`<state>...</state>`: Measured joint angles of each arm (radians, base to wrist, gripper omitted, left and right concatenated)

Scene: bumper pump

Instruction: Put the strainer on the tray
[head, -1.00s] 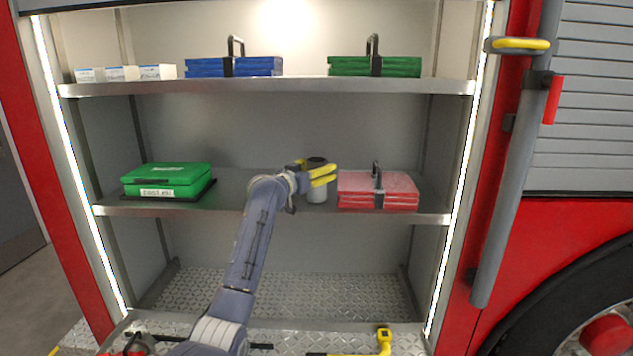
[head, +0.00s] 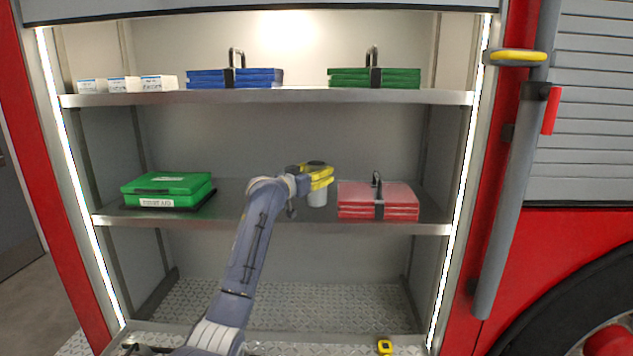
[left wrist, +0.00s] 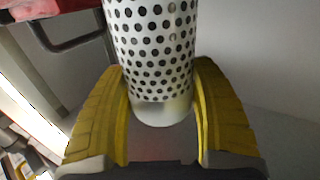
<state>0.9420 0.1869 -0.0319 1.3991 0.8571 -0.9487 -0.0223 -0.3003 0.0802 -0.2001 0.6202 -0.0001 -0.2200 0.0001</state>
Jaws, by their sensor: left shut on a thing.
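The strainer (left wrist: 155,50) is a pale cylinder dotted with dark holes, seen close up in the left wrist view. In the head view it is the grey cylinder (head: 317,198) at the middle shelf, just left of the red cases. My left gripper (head: 320,177) has its yellow fingers shut around it; the fingers also show on both sides of it in the left wrist view (left wrist: 163,115). Whether its base touches the shelf is unclear. A thin black tray (head: 212,194) lies under the green first aid case (head: 165,189) on the middle shelf.
Red flat cases (head: 355,200) with a black handle stand close to the right of the strainer. The upper shelf (head: 300,96) holds blue cases, green cases and small white boxes. The middle shelf is bare between the first aid case and my arm.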

